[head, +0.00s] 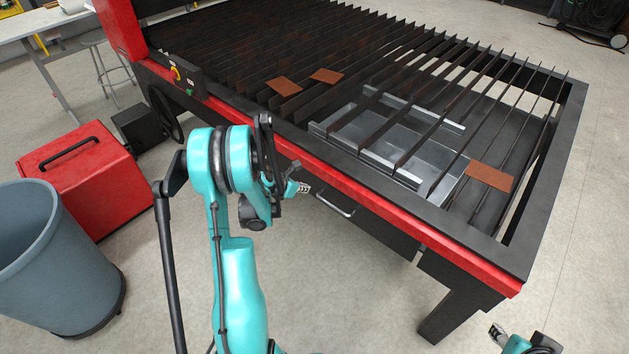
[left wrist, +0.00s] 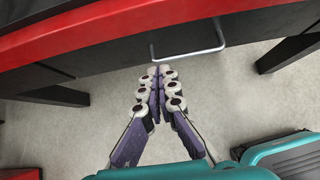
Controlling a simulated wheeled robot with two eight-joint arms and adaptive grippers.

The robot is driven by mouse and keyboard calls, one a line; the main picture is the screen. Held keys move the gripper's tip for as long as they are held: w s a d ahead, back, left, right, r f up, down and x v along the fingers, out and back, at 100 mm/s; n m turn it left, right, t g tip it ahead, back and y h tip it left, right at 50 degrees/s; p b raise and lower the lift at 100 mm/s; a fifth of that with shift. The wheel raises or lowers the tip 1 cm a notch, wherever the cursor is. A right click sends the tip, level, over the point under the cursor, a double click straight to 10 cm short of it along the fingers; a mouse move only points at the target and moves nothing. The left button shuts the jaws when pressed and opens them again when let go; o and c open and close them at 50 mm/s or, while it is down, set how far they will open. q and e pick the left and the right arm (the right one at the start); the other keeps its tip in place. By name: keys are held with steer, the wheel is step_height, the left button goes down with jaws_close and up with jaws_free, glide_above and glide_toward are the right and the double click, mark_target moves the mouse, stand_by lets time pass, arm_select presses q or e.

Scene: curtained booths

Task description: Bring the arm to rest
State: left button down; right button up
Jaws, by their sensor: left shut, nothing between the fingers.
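My left arm (head: 232,180) is teal and black and stands bent in front of the slatted table. My left gripper (head: 301,188) hangs beside the table's red front edge, partly hidden by the arm. In the left wrist view its two fingers (left wrist: 156,76) meet at the tips with nothing between them, over bare floor and apart from the table. My right gripper (head: 497,333) shows only in part at the bottom right, and its finger opening is too small to make out.
The slatted table (head: 440,240) holds several brown plates, one near the right end (head: 489,177), above a metal drawer-like tray (head: 385,143). A silver handle (left wrist: 188,53) is on the table's front. A grey bin (head: 50,260) and a red box (head: 85,178) stand left.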

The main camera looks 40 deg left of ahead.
arm_select(q)
steer(key=shift+s+r, duration=0.1)
steer(key=s+d+r+m+g, duration=0.1)
steer(key=s+d+r+m, duration=0.1)
steer(key=d+r+m, duration=0.6)
steer(key=s+d+r+m+g, duration=0.1)
steer(key=s+d+r+m, duration=0.1)
steer(key=d+r+m, duration=0.6)
steer(key=s+d+r+m, duration=0.3)
steer(key=s+d+m, duration=1)
steer(key=m, duration=0.6)
steer(key=s, duration=0.2)
steer(key=shift+s+d+y, duration=0.3)
steer(key=shift+s+y, duration=0.05)
steer(key=shift+y, duration=0.05)
